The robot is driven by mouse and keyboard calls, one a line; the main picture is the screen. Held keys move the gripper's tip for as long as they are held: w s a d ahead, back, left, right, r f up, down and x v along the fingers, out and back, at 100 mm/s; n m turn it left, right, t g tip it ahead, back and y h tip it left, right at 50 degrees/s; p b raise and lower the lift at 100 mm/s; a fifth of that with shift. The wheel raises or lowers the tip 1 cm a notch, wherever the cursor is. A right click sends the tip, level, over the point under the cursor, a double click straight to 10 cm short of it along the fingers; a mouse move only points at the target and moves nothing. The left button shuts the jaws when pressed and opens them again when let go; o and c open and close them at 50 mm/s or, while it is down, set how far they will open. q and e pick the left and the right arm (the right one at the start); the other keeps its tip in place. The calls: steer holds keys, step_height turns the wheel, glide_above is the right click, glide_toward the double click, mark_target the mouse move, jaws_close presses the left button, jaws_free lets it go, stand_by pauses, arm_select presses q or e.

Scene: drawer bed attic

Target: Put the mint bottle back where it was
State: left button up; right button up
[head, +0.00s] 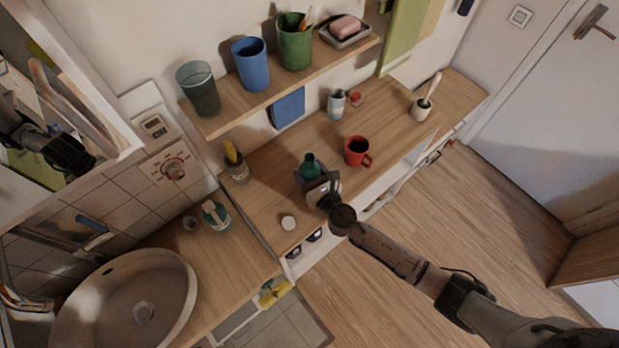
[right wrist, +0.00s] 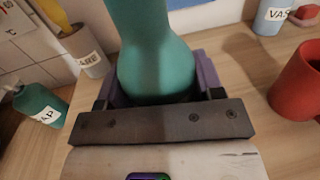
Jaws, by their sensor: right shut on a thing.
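The mint bottle (head: 308,165) is a teal-green bottle with a narrow neck, at the wooden counter's middle. My right gripper (head: 315,182) is shut on it. In the right wrist view the bottle (right wrist: 155,55) stands upright between the purple fingers of the gripper (right wrist: 158,85). Its base is hidden behind the gripper, so I cannot tell whether it touches the counter. My left gripper is not in view.
A red mug (head: 357,151) stands close on the right. A labelled vase (head: 336,104), a brush holder (head: 421,109) and a labelled cup (head: 236,165) stand on the counter (head: 262,205). A white round item (head: 288,223) lies near its front edge. A shelf (head: 225,118) overhangs the back.

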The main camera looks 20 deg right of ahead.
mark_target(310, 178)
step_height(310, 178, down, 3)
steer(key=shift+f+b, duration=0.1)
steer(key=shift+b, duration=0.6)
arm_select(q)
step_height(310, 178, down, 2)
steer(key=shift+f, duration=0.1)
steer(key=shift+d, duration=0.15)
arm_select(e)
steer(key=shift+f, duration=0.15)
steer(key=o, duration=1)
steer(key=shift+c, duration=0.2)
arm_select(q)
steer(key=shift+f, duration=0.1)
